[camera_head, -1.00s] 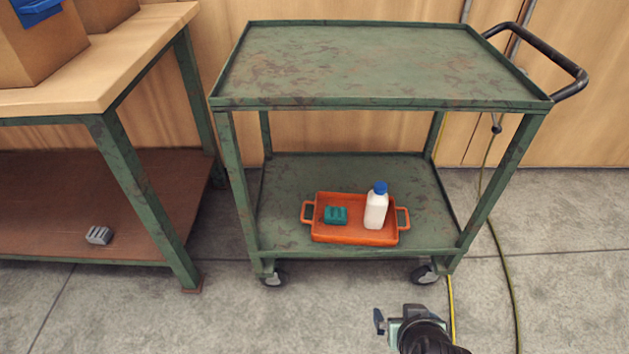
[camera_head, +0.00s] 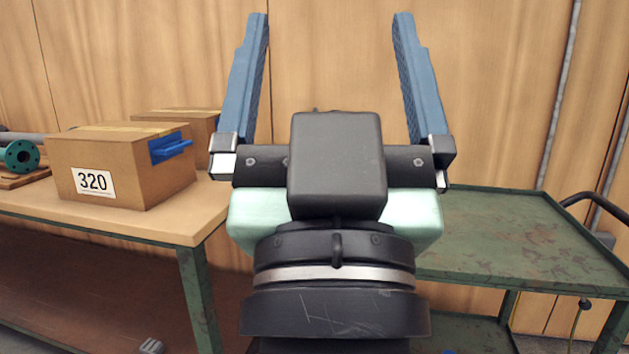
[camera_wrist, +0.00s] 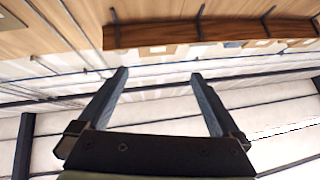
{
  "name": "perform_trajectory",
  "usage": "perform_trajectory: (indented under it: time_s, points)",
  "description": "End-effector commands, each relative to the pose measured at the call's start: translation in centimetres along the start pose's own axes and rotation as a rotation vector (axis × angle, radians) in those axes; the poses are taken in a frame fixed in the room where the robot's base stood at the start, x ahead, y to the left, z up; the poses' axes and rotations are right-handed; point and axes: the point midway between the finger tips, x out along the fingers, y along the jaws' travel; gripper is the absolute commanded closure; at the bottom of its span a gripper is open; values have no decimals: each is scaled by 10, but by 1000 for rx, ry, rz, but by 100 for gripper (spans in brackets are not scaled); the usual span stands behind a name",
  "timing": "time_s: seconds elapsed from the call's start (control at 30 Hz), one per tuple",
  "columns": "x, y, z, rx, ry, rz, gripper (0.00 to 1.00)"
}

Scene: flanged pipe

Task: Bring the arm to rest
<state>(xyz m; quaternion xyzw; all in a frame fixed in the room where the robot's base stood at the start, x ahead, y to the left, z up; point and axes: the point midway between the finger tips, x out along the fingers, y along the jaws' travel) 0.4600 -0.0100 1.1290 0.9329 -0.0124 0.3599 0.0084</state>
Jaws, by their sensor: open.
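My gripper (camera_head: 332,80) is raised close in front of the head camera, its two blue fingers pointing up and spread wide apart. Nothing is between the fingers. In the wrist view my gripper (camera_wrist: 158,85) is also open and empty, facing the upper wall and ceiling. My wrist hides the middle of the head view, including part of the cart.
A wooden-topped workbench (camera_head: 205,222) stands at left with a cardboard box (camera_head: 125,165) marked 320, a second box behind and a green flanged pipe (camera_head: 20,157) at the far left. A green cart (camera_head: 500,235) stands at right. A wood-panelled wall (camera_head: 330,50) is behind.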

Motion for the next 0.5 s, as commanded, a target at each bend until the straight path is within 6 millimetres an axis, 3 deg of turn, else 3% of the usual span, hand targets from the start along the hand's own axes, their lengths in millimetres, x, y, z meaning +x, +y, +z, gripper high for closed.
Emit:
perform_trajectory:
  time_s: [0.03, 0.07, 0.5]
  points:
    - [-1, -13, -42, 33, 106, -24, 0]
    - [14, -12, -55, 31, 98, -20, 0]
    - [112, -8, -154, 25, 77, -17, 0]
